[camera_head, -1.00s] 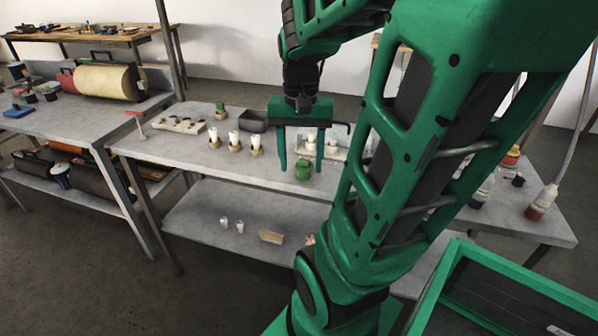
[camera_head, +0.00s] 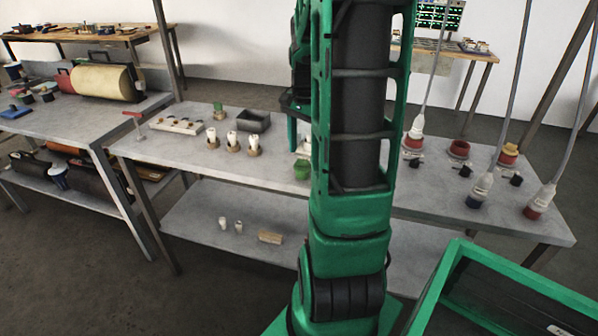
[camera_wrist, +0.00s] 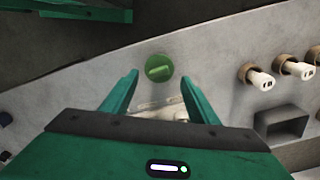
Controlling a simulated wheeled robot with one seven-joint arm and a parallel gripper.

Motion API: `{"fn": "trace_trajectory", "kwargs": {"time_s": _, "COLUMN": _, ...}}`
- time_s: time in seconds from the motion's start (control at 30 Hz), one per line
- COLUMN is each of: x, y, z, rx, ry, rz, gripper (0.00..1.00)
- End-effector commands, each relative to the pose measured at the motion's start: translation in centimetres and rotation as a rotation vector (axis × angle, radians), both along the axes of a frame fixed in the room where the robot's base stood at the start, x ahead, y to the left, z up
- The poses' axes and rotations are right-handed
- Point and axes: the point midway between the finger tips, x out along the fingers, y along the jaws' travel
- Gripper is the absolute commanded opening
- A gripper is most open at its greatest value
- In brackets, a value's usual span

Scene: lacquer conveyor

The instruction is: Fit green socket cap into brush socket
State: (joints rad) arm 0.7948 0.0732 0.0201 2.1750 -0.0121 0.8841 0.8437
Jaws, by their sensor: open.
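A round green cap with a raised bar stands on the grey table. In the head view the green cap (camera_head: 302,170) is partly cut off by my arm. In the wrist view the green cap (camera_wrist: 159,68) lies just beyond and between the fingertips. My gripper (camera_wrist: 159,78) is open, with nothing between its fingers that I can see held. In the head view my arm hides most of the gripper; one green finger (camera_head: 292,132) shows behind the cap. I cannot tell which thing is the brush socket.
White plugs in brown rings (camera_head: 253,145) and a grey bin (camera_head: 253,121) stand left of the cap. Another green piece (camera_head: 219,111) is further back. Corded plugs and red sockets (camera_head: 459,150) fill the right end.

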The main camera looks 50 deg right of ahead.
Motion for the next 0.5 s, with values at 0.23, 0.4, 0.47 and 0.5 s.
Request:
{"fn": "trace_trajectory", "kwargs": {"time_s": 0.23, "x": -0.3, "y": 0.7, "z": -2.8, "rx": 0.003, "ry": 0.003, "rz": 0.000, "gripper": 0.54}}
{"fn": "trace_trajectory", "kwargs": {"time_s": 0.4, "x": -0.3, "y": 0.8, "z": -4.8, "rx": 0.002, "ry": 0.003, "rz": 0.000, "gripper": 0.54}}
{"fn": "trace_trajectory", "kwargs": {"time_s": 0.47, "x": -0.3, "y": 0.8, "z": -5.1, "rx": 0.001, "ry": 0.001, "rz": 0.000, "gripper": 0.54}}
{"fn": "trace_trajectory", "kwargs": {"time_s": 0.5, "x": -0.3, "y": 0.8, "z": -5.2, "rx": 0.001, "ry": 0.001, "rz": 0.001, "gripper": 0.54}}
